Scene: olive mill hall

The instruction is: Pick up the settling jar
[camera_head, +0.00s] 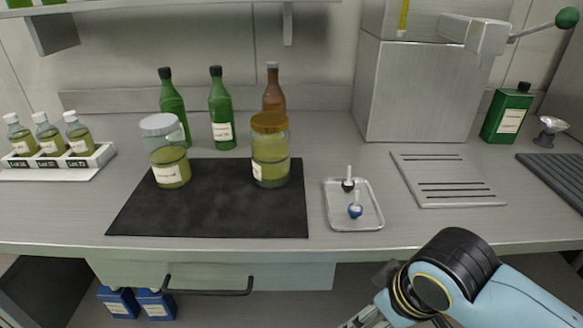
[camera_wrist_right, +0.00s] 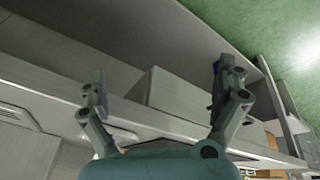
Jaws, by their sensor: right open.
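Two lidded glass jars of yellow-green liquid stand upright on a black mat (camera_head: 215,212). One jar with a grey lid (camera_head: 167,155) is at the mat's left; one jar with an amber-brown lid (camera_head: 270,150) is at its right. Both labels are too small to read, so I cannot tell which is the settling jar. My right gripper (camera_wrist_right: 160,82) is open and empty in the right wrist view, its two fingers wide apart. In the head view my right arm is low at the bottom right, below the counter edge and well away from both jars. My left gripper is not in view.
Two green bottles (camera_head: 221,115) and a brown bottle (camera_head: 273,90) stand behind the jars. A small metal tray (camera_head: 340,222) with two small items lies right of the mat. A rack (camera_head: 60,172) of vials is at the left. A drawer handle (camera_head: 208,292) projects below the counter.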

